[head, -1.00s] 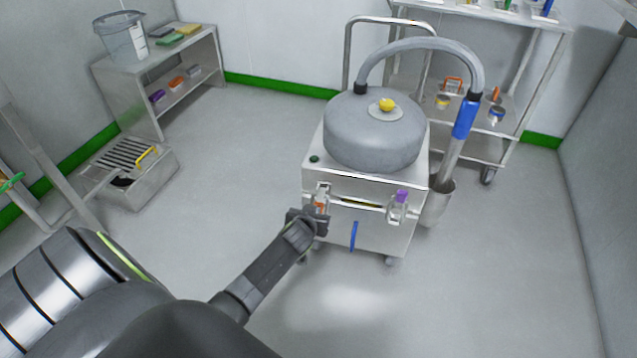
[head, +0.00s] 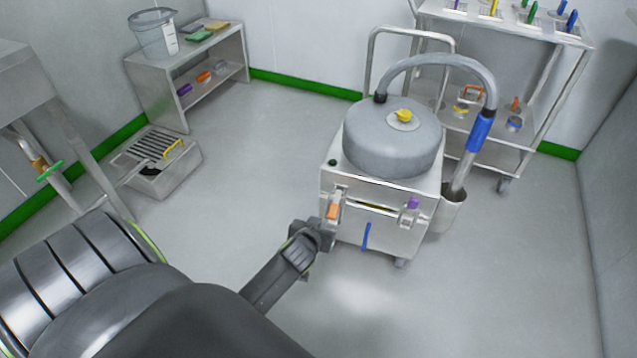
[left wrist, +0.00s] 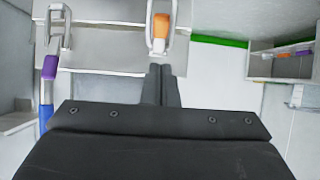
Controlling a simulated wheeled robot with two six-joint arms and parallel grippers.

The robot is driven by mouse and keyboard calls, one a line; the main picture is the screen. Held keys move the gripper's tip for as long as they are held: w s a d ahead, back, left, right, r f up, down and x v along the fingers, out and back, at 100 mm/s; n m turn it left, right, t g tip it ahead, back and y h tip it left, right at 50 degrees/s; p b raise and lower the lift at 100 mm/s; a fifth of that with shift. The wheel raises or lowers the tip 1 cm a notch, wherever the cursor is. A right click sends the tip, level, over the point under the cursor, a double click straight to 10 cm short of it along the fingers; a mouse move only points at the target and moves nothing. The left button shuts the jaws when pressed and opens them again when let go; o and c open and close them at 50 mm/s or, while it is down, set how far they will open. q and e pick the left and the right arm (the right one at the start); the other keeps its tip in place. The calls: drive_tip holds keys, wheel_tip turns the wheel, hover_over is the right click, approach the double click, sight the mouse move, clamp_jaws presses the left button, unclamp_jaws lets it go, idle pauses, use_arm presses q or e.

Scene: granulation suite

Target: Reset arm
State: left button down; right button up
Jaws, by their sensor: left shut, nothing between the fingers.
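My left arm comes in from the lower left of the head view. Its gripper (head: 322,226) is at the front left of the steel machine on casters (head: 385,225), just below an orange-tabbed latch (head: 334,208). In the left wrist view the fingers (left wrist: 161,72) are shut together and empty, with the orange latch tab (left wrist: 161,28) just beyond their tips. A purple-tabbed latch (head: 412,203) is on the right of the machine's front, and it also shows in the left wrist view (left wrist: 50,66). My right gripper is in neither view.
A grey hose with a blue grip (head: 480,132) arches from the machine into a side holder. A steel trolley (head: 545,100) stands behind. A low shelf (head: 160,80) with a bucket and a floor drain box (head: 165,185) are at the left. Floor between is clear.

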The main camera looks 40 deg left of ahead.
use_arm(q)
drive_tip(key=shift+v, duration=0.85)
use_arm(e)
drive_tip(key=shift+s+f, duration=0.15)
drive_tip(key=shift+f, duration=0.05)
use_arm(q)
drive_tip(key=shift+s+f, duration=0.15)
drive_tip(key=shift+f, duration=0.05)
